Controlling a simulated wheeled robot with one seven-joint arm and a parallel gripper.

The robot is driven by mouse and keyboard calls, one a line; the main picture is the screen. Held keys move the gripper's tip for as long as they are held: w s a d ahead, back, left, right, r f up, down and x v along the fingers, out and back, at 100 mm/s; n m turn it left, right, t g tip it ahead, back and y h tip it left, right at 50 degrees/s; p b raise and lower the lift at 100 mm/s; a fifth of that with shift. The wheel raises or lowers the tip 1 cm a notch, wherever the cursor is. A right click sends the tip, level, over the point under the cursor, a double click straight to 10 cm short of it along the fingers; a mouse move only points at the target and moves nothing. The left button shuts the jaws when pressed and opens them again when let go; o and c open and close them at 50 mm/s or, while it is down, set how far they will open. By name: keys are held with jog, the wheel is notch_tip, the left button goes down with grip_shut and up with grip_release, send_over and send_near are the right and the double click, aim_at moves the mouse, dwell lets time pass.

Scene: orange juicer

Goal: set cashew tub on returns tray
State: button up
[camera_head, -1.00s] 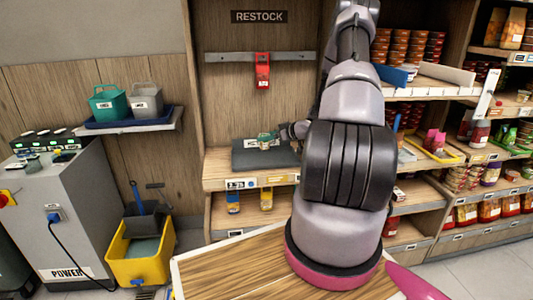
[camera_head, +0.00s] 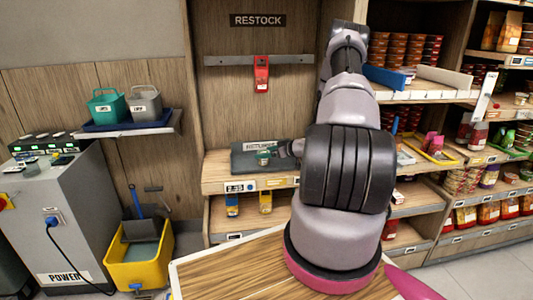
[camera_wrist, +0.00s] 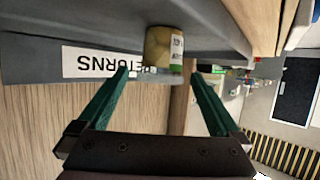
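The cashew tub (camera_wrist: 160,48) is a small tan tub with a white and green label. In the wrist view, which looks upside down, it stands on the dark grey returns tray (camera_wrist: 215,25) beside the white RETURNS sign (camera_wrist: 92,63). My gripper (camera_wrist: 162,78) has its two teal fingers spread wide, with the tub between and just beyond the tips, a gap on both sides. In the head view the tray (camera_head: 242,166) lies on the wooden shelf; my gripper (camera_head: 270,155) is low over it and mostly covers the tub.
A red device (camera_head: 261,73) hangs from a rail above the tray. Blue and yellow items (camera_head: 265,203) stand on the shelf below. Stocked shelves (camera_head: 460,120) are at the right. A side shelf (camera_head: 130,128) with two bins and a yellow bucket (camera_head: 138,268) are at the left.

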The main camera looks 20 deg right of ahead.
jog(key=shift+r, duration=0.2)
jog(key=v, duration=1.2)
jog(key=w+d+r+m+g+h, duration=0.15)
jog(key=w+r+h, duration=0.3)
jog(key=r, duration=0.75)
jog(key=s+a+r+m+h, duration=0.2)
jog(key=r, duration=0.5)
jog(key=s+a+r+m+h, duration=0.2)
jog(key=a+r+h, duration=0.1)
jog(key=r, duration=0.5)
jog(key=s+a+r+m+g+y, duration=0.1)
jog(key=s+a+r, duration=0.2)
jog(key=s+a, duration=0.4)
jog(key=s+a+r+m+g+y, duration=0.1)
jog(key=s+a+r+m+y, duration=0.1)
jog(key=s+a+r, duration=0.2)
jog(key=s+a+r+m+g+y, duration=0.1)
jog(key=s+a+r, duration=0.3)
jog(key=s+a, duration=0.6)
jog(key=s+y, duration=0.1)
jog(key=s, duration=0.5)
jog(key=shift+a, duration=0.25)
jog(key=shift+s+m, duration=0.1)
jog(key=shift+m, duration=0.15)
